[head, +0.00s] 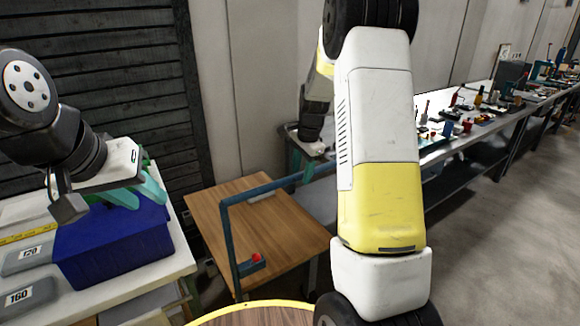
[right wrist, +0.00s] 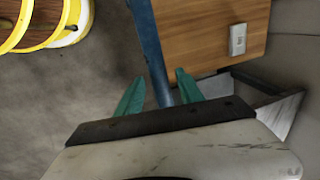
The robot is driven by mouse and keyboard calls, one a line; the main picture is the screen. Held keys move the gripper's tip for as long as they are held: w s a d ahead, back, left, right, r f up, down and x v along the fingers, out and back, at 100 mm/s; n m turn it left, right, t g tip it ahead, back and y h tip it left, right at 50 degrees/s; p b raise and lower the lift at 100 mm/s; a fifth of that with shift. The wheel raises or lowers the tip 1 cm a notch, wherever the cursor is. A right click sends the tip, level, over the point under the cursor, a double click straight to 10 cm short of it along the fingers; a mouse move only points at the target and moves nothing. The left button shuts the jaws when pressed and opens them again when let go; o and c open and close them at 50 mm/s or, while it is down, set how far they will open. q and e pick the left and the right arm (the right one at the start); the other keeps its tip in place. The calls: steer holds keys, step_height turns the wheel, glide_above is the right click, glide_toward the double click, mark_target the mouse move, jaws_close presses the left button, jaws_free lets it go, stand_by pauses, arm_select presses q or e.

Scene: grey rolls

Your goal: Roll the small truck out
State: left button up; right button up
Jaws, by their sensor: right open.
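The small truck has a wooden top (head: 235,215) and a blue tubular handle (head: 262,190) with a red knob at its lower front end. The wooden top also shows at the upper right of the right wrist view (right wrist: 215,30). My right gripper (right wrist: 160,76) is open, with its green fingers on either side of the blue bar (right wrist: 150,40); I cannot tell whether they touch it. In the head view my right arm partly hides that gripper. My left gripper (head: 142,196) is over the blue bin at the left, away from the truck; its finger gap is unclear.
The blue bin (head: 115,245) stands on a pale table with number labels at the left. A long workbench (head: 460,145) with many small items runs along the right wall. Grey floor (head: 490,250) is clear at the right. Dark shutters stand behind.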

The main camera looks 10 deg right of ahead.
steer(key=shift+f, duration=0.1)
jaws_close()
stand_by(1.4)
